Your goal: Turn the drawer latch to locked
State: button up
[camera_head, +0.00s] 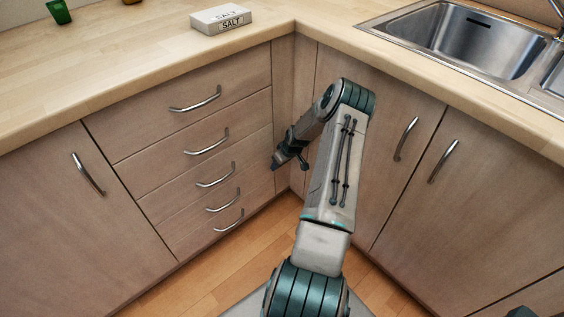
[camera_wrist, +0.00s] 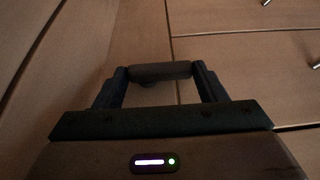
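In the wrist view, a dark grey rounded bar (camera_wrist: 160,71), which looks like the drawer latch, spans the space between my two fingers. My gripper (camera_wrist: 161,79) has a finger against each end of the bar, and the fingers stand well apart. A small round part shows under the bar. The bar lies crosswise, and I cannot read its locked or unlocked marking. In the head view my gripper (camera_head: 290,162) is at the right edge of the drawer stack (camera_head: 200,145), near the inner corner. It hides the latch there.
All drawers look closed. Cabinet doors with metal handles stand left (camera_head: 85,190) and right (camera_head: 410,170). The countertop (camera_head: 130,50) overhangs above, with a salt box (camera_head: 220,19) and a sink (camera_head: 470,40). Wooden floor (camera_head: 215,285) is clear below the drawers.

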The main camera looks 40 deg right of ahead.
jog(key=o, duration=0.4)
jog(key=p+v, duration=0.3)
jog(key=v, duration=1)
jog(key=shift+s+r, duration=0.1)
jog(key=shift+r, duration=0.3)
